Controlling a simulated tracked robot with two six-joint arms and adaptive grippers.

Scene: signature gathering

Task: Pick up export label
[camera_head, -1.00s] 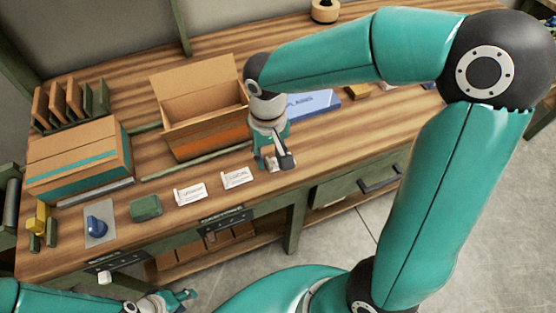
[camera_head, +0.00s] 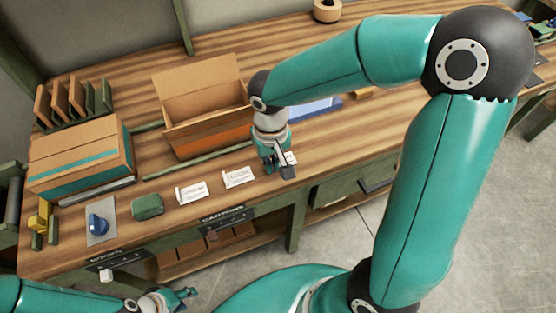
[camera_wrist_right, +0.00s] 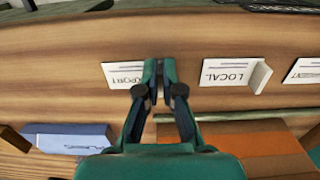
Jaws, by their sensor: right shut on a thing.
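The export label (camera_wrist_right: 124,75) is a white card reading "EXPORT" near the table's front edge. In the head view a small white part of it (camera_head: 291,158) shows beside my right gripper (camera_head: 284,171). In the right wrist view my right gripper (camera_wrist_right: 158,70) is shut on the label's right end; the fingers hide the part they grip. The label appears to be at table level; I cannot tell if it is lifted. My left gripper (camera_head: 184,295) is low at the left, away from the table top, too small to tell its opening.
The "LOCAL" label (camera_wrist_right: 228,72) with its upright tab lies beside the export label, and another white label (camera_head: 192,193) lies further left. An open carton (camera_head: 205,134) and a blue box (camera_wrist_right: 70,138) stand behind. A green block (camera_head: 147,206) lies left.

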